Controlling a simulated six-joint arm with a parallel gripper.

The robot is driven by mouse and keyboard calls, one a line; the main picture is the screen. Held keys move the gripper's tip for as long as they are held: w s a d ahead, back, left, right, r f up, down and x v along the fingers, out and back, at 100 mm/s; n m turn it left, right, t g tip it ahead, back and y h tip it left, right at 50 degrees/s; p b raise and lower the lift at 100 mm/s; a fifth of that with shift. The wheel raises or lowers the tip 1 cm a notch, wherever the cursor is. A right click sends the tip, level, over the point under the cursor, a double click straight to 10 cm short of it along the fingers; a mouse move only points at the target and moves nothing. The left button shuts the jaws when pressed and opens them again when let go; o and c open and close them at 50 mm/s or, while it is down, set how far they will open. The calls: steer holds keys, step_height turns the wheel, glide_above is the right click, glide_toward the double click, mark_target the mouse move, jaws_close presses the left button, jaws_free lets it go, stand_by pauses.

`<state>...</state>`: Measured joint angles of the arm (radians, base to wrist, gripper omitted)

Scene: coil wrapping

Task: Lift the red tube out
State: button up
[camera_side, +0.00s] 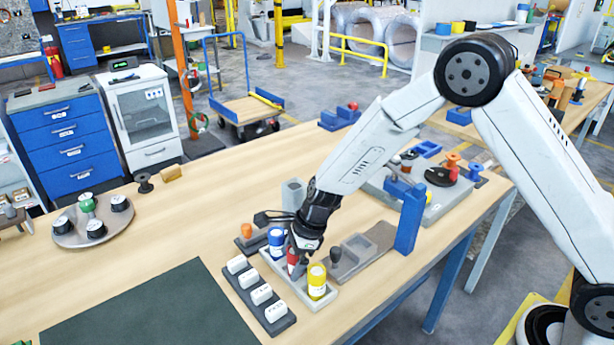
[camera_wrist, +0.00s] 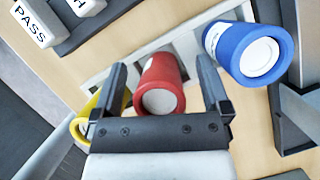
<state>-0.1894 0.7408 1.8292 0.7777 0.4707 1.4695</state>
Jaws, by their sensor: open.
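The red tube (camera_wrist: 161,84) stands in a light grey rack (camera_wrist: 186,42) between a blue tube (camera_wrist: 249,50) and a yellow tube (camera_wrist: 101,112). My gripper (camera_wrist: 163,82) is open, with one finger on each side of the red tube in the wrist view. I cannot tell whether either finger touches it. In the side view my gripper (camera_side: 298,254) is low over the rack (camera_side: 325,299) and partly hides the red tube (camera_side: 292,262). The blue tube (camera_side: 276,242) and yellow tube (camera_side: 317,281) stand upright on either side.
A dark strip with several white labelled blocks (camera_side: 262,294) lies beside the rack. A grey two-pocket tray (camera_side: 354,254) and a blue post (camera_side: 409,219) are on the other side. A dark green mat (camera_side: 150,310) lies at the front left.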

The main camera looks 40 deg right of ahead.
mark_target(292, 252)
steer(key=shift+c, duration=0.2)
jaws_close()
steer(key=shift+r, duration=0.15)
steer(key=shift+r, duration=4.85)
